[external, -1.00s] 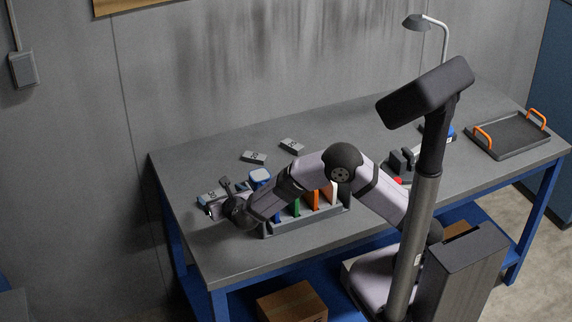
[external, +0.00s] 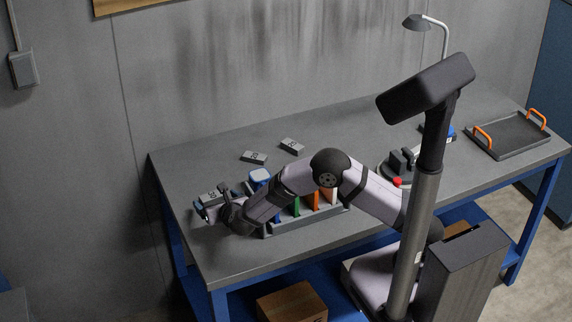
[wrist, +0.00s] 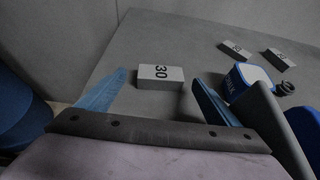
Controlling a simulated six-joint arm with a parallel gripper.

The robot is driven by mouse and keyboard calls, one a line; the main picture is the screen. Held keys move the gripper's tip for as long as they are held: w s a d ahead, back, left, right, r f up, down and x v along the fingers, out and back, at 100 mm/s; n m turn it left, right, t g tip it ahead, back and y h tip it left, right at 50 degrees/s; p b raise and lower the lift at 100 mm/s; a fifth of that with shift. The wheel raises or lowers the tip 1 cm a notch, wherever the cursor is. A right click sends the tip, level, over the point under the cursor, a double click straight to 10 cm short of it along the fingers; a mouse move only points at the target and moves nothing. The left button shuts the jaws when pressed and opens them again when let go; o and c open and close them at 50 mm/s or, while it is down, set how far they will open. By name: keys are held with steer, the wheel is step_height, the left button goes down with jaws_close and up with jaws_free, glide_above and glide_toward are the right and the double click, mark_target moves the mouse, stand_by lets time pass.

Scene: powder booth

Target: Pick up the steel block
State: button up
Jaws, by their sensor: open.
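A grey block labelled 30 (wrist: 160,77) lies on the bench. In the wrist view it sits between the two blue fingertips of my gripper (wrist: 160,80), with a gap on each side. My gripper is open and not touching it as far as I can see. In the external view my gripper (external: 203,208) is low over the bench's left end, beside that block (external: 213,196), which it partly hides. Two more grey labelled blocks (external: 254,157) (external: 291,145) lie farther back. The three look alike, so I cannot tell by looks which is steel.
A blue-and-white tub (wrist: 252,74) stands right of my gripper. A rack (external: 320,219) with coloured upright pieces stands under my arm. A dark tray with orange handles (external: 507,137) is at the far right. The bench's back middle is clear.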

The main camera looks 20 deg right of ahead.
mark_target(214, 198)
steer(key=shift+x, duration=1.45)
steer(key=shift+c, duration=0.6)
steer(key=shift+r, duration=0.1)
steer(key=c, duration=1.3)
steer(key=shift+r, duration=0.1)
step_height(214, 198, up, 10)
steer(key=shift+f+b, duration=0.1)
steer(key=shift+b, duration=0.2)
